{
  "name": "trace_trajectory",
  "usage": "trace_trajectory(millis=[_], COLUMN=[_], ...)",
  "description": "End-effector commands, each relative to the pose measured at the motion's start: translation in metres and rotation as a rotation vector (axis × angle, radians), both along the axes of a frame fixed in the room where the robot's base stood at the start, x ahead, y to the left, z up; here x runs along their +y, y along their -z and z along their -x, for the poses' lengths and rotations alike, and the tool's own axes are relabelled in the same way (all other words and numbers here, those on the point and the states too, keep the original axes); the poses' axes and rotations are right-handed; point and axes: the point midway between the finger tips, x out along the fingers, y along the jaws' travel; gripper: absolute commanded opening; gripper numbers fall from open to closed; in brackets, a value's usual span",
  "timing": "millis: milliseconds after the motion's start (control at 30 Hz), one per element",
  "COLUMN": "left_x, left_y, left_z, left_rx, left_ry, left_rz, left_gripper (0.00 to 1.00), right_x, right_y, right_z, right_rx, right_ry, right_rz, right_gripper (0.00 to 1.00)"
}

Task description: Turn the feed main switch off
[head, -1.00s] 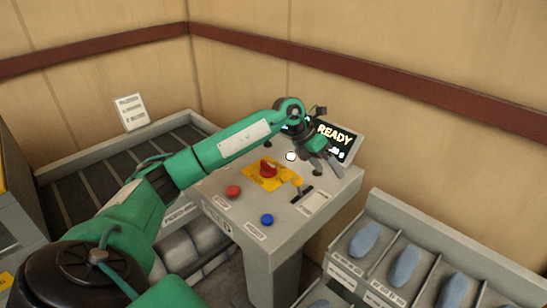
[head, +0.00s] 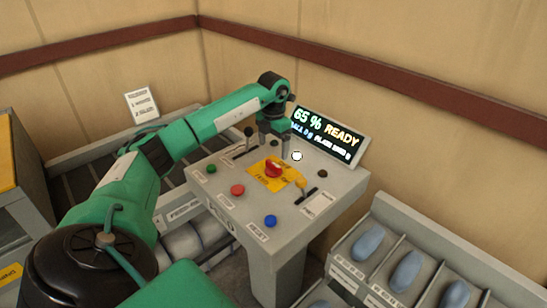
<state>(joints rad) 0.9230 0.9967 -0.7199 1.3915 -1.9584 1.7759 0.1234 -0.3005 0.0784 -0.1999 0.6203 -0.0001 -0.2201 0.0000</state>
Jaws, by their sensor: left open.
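The control panel (head: 243,215) stands in the middle. A red knob (head: 273,169) sits on a yellow plate (head: 266,182) near its centre. A yellow-handled lever (head: 300,182) stands in a dark slot to the right of it, and a black-knobbed lever (head: 248,132) stands at the back left. The labels are too small to read, so I cannot tell which control is the feed main switch. My left gripper (head: 274,149) is open and points down just behind the red knob; I cannot tell whether it touches the panel. My right gripper is not in view.
A tilted display (head: 326,137) reads "65 %" and "READY" at the panel's back. Green, red (head: 237,190) and blue (head: 270,221) buttons and a white round light (head: 296,156) are on the panel. Bins with blue pieces (head: 407,272) stand at right. A roller bed lies at left.

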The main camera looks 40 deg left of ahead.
Motion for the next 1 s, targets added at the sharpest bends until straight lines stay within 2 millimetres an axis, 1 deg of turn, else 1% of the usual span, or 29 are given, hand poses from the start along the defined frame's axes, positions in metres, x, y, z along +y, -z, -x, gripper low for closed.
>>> trace_trajectory(millis=[33, 200, 333, 500, 767, 900, 1000], left_x=[-0.001, 0.000, -0.001, 0.000, 0.000, 0.000, 0.000], left_y=[0.008, 0.039, 0.055, 0.065, 0.066, 0.066, 0.066], left_z=[0.001, 0.001, 0.000, 0.000, 0.000, 0.000, 0.000], left_rx=[0.005, 0.003, 0.001, -0.001, -0.001, -0.001, -0.001], left_ry=[0.001, -0.001, 0.000, 0.000, 0.000, 0.000, 0.000], left_rz=[0.001, 0.001, 0.001, 0.001, 0.000, 0.000, 0.000], left_gripper=[0.84, 0.84, 0.84, 0.84, 0.84, 0.56, 0.39], right_x=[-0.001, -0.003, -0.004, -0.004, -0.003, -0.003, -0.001], right_y=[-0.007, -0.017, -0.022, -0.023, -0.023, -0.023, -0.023], right_z=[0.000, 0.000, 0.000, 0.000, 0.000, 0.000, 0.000], right_rx=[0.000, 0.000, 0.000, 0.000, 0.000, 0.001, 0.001], right_ry=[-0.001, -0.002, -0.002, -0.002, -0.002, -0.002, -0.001], right_rz=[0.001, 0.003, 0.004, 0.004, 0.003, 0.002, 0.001], right_gripper=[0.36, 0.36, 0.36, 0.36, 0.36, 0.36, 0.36])
